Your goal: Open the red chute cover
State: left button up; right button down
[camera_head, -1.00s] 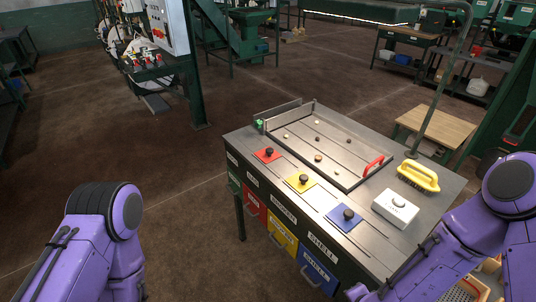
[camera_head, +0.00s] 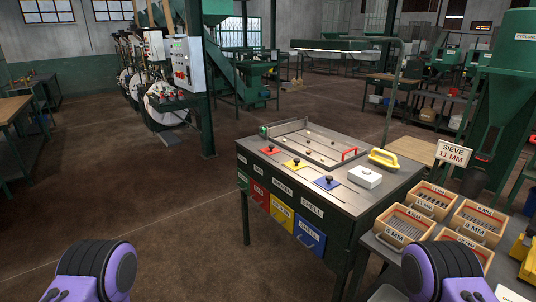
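The red chute cover (camera_head: 264,151) is a small red plate with a dark knob on the top of the sorting table (camera_head: 225,173). It lies flat at the left end of a row, beside a yellow cover (camera_head: 290,165) and a blue cover (camera_head: 321,184), each with a dark knob. A red front panel (camera_head: 258,192) is on the table's front below. Only purple upper parts of my two arms show at the bottom left and bottom right. Neither gripper is in view, and neither arm part touches the table in the picture.
A shallow tray with small dark pieces and a red handle (camera_head: 349,153) lies behind the covers. A yellow-handled brush (camera_head: 383,158) and a white box (camera_head: 365,177) are at right. Wooden sieve boxes (camera_head: 404,226) stand on a side table. Floor at left is clear.

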aim_at(270, 150)
jog(key=u, duration=0.5)
jog(key=i, duration=0.8)
jog(key=u, duration=0.45)
jog(key=i, duration=0.9)
jog(key=z, duration=1.1)
jog(key=i, duration=0.8)
jog(key=z, duration=0.95)
